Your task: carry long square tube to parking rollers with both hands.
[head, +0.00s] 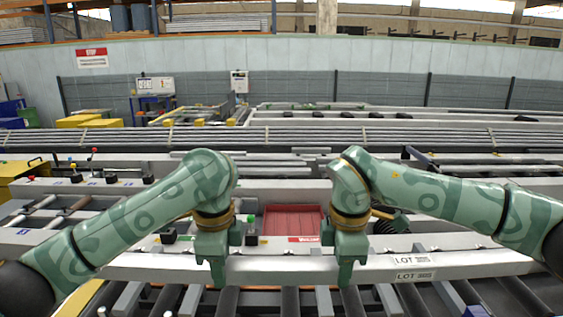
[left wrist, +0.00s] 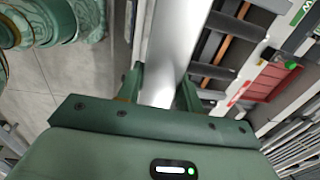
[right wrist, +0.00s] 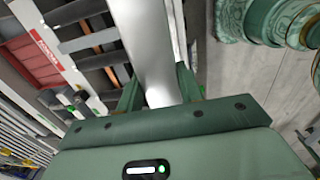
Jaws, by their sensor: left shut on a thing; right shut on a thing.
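The long square tube (head: 282,267) is a light grey bar running left to right across the near part of the head view. My left gripper (head: 218,272) is shut on it left of centre, and my right gripper (head: 346,274) is shut on it right of centre. The tube passes between the fingers in the left wrist view (left wrist: 182,35) and the right wrist view (right wrist: 143,40). Dark rollers (head: 290,302) show below and in front of the tube in the head view. I cannot tell which are the parking rollers, or whether the tube touches any.
A red tray (head: 292,219) sits behind the tube, between my grippers. White labels marked LOT (head: 415,275) show at the right. Small black control boxes (head: 110,178) stand on the bench at left. Bundled long bars (head: 300,137) lie farther back.

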